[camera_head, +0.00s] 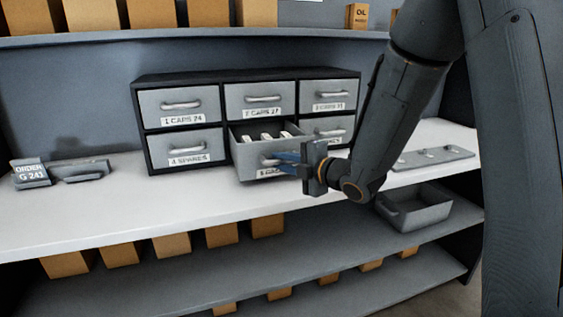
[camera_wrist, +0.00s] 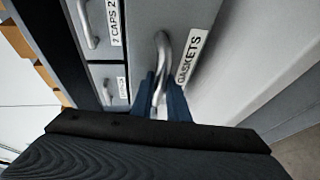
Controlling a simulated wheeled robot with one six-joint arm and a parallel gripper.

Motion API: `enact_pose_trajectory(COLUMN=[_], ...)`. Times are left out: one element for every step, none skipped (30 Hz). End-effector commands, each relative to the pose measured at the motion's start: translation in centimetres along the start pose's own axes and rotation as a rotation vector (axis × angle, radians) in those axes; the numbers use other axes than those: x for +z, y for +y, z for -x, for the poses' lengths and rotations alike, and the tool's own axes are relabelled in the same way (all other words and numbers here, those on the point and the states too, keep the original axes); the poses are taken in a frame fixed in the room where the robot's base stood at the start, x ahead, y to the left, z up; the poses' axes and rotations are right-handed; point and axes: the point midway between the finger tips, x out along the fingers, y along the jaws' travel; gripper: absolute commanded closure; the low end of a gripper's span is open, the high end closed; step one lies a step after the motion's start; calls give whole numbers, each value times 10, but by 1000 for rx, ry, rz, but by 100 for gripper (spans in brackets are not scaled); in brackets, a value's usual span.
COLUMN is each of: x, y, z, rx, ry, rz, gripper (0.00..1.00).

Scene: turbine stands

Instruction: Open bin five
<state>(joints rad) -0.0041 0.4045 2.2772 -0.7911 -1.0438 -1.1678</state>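Bin five is the bottom middle drawer (camera_head: 258,174) of a dark six-drawer cabinet, and it stands pulled out, with several pale items (camera_head: 266,137) showing inside. Its label is partly covered in the head view and reads "GASKETS" in the wrist view (camera_wrist: 190,58). My gripper (camera_head: 277,158) is in front of this drawer, reaching in from the right. In the wrist view, its blue fingers (camera_wrist: 161,98) lie on both sides of the curved metal handle (camera_wrist: 163,55) and look closed on it.
The other drawers, such as "1 CAPS 24" (camera_head: 180,105) and bin four (camera_head: 186,147), are shut. The white counter (camera_head: 120,210) holds an order sign (camera_head: 30,172) at left and a grey plate (camera_head: 432,158) at right. A grey tray (camera_head: 415,208) sits on the lower shelf.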

Motion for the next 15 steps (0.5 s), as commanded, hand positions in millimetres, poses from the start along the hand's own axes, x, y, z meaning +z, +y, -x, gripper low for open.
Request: enact_pose_trajectory(x=[0,0,0,0,0,0,0,0,0,0,1,1,1,1,1], y=[0,0,0,0,0,0,0,0,0,0,0,1,1,0,0], z=[0,0,0,0,0,0,0,0,1,2,4,7,10,14,20], rx=[0,0,0,0,0,0,0,0,1,1,1,1,2,1,1], ry=[0,0,0,0,0,0,0,0,0,0,-1,-2,-2,-2,-2], rz=[0,0,0,0,0,0,0,0,0,0,0,0,0,0,0], gripper=[80,80,80,80,80,80,80,80,80,80,80,80,80,80,80])
